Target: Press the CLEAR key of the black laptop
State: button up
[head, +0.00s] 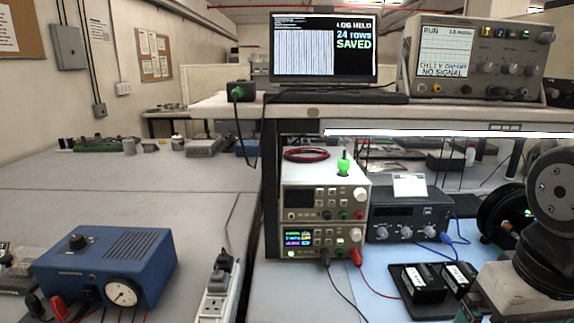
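The black laptop (323,47) stands open on the raised shelf at the top middle of the head view. Its screen shows a striped data panel on the left and the words "LOG HELD 24 rows SAVED" on the right. Its dark keyboard base is seen almost edge-on at the shelf front, so I cannot make out the CLEAR key. My gripper does not show. Dark, rounded arm links stand at the right edge, below and to the right of the laptop.
An oscilloscope (476,58) reading "NO SIGNAL" stands right of the laptop. A small black box (240,92) with a green plug sits at its left. Stacked power supplies (322,215) stand below the shelf (312,112). A blue instrument (108,262) and power strip (216,290) are lower left.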

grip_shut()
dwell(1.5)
